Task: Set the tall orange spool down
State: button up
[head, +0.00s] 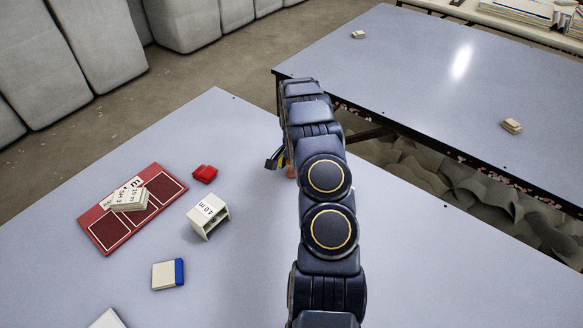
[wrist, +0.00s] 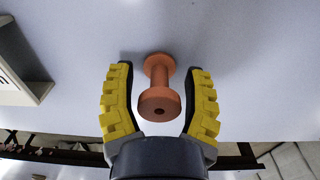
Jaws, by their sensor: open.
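The tall orange spool (wrist: 161,82) is between the two yellow fingers of my gripper (wrist: 160,68) in the wrist view. The fingers are spread, with a gap on each side of the spool. Its near flange with a dark hole faces the camera; its far flange appears to meet the grey table (wrist: 240,40). In the head view my gripper (head: 279,160) is low over the table's far part, mostly behind my arm. Only a small orange bit of the spool (head: 290,172) shows there.
A red tray (head: 105,230) with stacked cards, a red block (head: 204,174), a white box (head: 208,215) and a blue-and-white block (head: 168,274) lie left of my arm. A second table (head: 420,80) stands beyond a gap on the right. The surface around the spool looks clear.

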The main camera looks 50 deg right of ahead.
notch_tip(320, 180, up, 7)
jog(key=shift+d+r, duration=0.1)
jog(key=shift+d, duration=0.05)
jog(key=shift+r, duration=0.45)
jog(key=s+a+r+n, duration=0.1)
jog(key=a+r+n, duration=0.3)
jog(key=a+r, duration=0.55)
jog(key=s+a+r+n, duration=0.1)
jog(key=a+r+n, duration=0.45)
jog(key=a, duration=0.75)
jog(key=s+a+r+n, duration=0.3)
jog(key=s+a, duration=0.4)
jog(key=s+a+r+n+g, duration=0.1)
jog(key=s+a+r+n, duration=0.2)
jog(key=s+a, duration=0.4)
jog(key=shift+a+r, duration=0.4)
jog(key=shift+r, duration=0.05)
jog(key=o, duration=0.3)
jog(key=s+a+n, duration=0.2)
jog(key=s, duration=0.4)
jog(key=shift+s+n+g, duration=0.15)
jog(key=shift+n+g, duration=0.15)
jog(key=shift+n, duration=0.05)
jog(key=shift+a+f, duration=0.1)
